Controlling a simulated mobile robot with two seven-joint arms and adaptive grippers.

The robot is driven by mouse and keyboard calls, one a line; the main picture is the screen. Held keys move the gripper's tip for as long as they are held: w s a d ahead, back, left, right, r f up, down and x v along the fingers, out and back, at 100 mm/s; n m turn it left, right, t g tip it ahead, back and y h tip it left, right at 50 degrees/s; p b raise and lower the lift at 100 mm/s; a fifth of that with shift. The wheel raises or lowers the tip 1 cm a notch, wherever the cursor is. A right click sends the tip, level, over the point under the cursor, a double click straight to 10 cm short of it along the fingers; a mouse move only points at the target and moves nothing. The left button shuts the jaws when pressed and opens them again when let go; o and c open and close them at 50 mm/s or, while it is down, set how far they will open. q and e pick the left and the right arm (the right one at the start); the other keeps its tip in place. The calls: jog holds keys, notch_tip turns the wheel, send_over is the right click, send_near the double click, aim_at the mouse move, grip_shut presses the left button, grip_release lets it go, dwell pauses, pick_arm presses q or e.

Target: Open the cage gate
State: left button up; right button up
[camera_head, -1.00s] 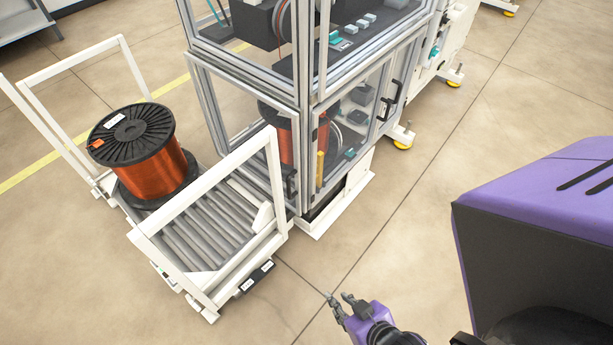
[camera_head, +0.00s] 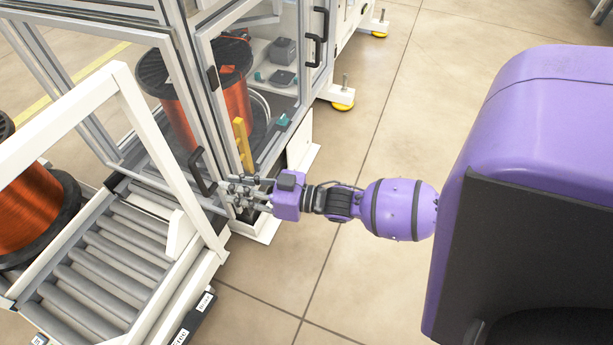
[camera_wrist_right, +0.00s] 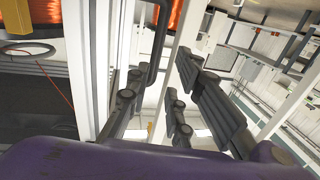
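The cage (camera_head: 182,60) is a tall aluminium-framed enclosure with clear panels. A black bar handle (camera_head: 203,172) is on its front corner, low down; I take this as the gate's handle. My right gripper (camera_head: 238,190) is just right of this handle. In the right wrist view my right gripper (camera_wrist_right: 160,105) has its dark fingers spread apart, with nothing held between them. The black handle (camera_wrist_right: 160,45) shows there ahead of the fingers, beside a pale frame post. Whether a finger touches it I cannot tell. My left gripper is not in view.
A roller conveyor (camera_head: 104,250) with a white upright frame (camera_head: 62,128) stands close at left, bearing a copper wire spool (camera_head: 28,215). Another spool (camera_head: 180,105) is inside the cage. A yellow part (camera_head: 242,145) is near it. Open floor (camera_head: 345,270) lies right.

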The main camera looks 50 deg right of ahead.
jog(key=b+x, duration=0.2)
jog(key=x, duration=0.7)
jog(key=shift+d+r, duration=0.3)
jog(key=shift+w, duration=0.1)
grip_shut()
